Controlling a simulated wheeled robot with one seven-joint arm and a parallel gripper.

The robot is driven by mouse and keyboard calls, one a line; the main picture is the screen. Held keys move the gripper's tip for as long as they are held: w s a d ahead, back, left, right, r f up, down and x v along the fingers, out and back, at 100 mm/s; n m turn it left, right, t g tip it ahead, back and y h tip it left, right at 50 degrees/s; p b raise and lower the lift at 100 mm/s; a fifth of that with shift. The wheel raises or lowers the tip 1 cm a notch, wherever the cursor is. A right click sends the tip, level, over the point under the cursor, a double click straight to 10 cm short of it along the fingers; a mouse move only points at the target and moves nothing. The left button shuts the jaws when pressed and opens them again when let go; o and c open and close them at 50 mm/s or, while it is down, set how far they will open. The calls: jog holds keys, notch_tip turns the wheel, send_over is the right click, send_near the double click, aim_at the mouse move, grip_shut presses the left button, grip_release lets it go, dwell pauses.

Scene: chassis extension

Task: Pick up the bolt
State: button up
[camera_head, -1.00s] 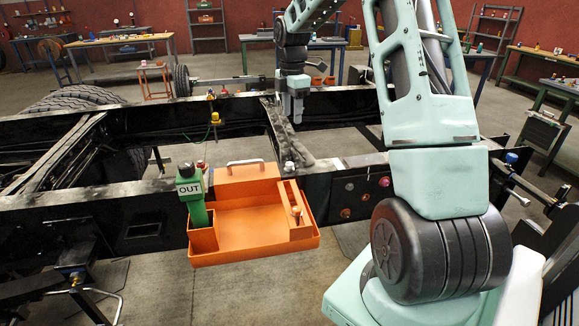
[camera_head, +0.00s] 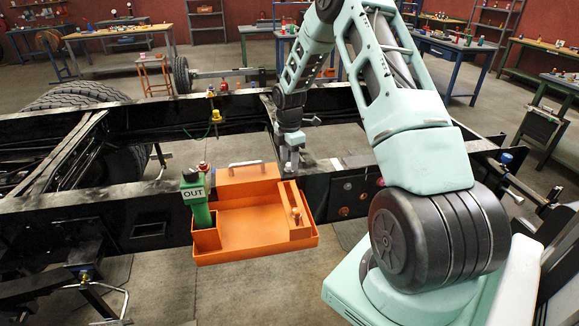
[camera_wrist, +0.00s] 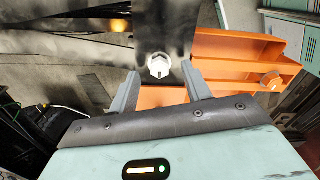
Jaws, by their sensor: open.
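A silver hex-headed bolt (camera_wrist: 158,66) stands on the dark chassis rail. In the wrist view it shows just beyond and between my two fingertips. My gripper (camera_wrist: 161,80) is open and empty, with a finger on either side below the bolt in the picture. In the head view my gripper (camera_head: 289,161) hangs over the near rail behind the orange tray, and hides much of the bolt there. I cannot tell whether either finger touches it.
An orange tray (camera_head: 255,246) hangs on the rail's near side. A green OUT container (camera_head: 198,207) stands at its left, and another bolt-like piece (camera_head: 296,213) is in its right slot. Yellow and red fittings (camera_head: 216,116) sit on the far rail.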

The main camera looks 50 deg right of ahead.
jog(key=shift+f, duration=0.85)
grip_shut()
notch_tip(320, 180, up, 21)
jog(key=p, duration=0.6)
jog(key=shift+p, duration=0.4)
dwell(0.8)
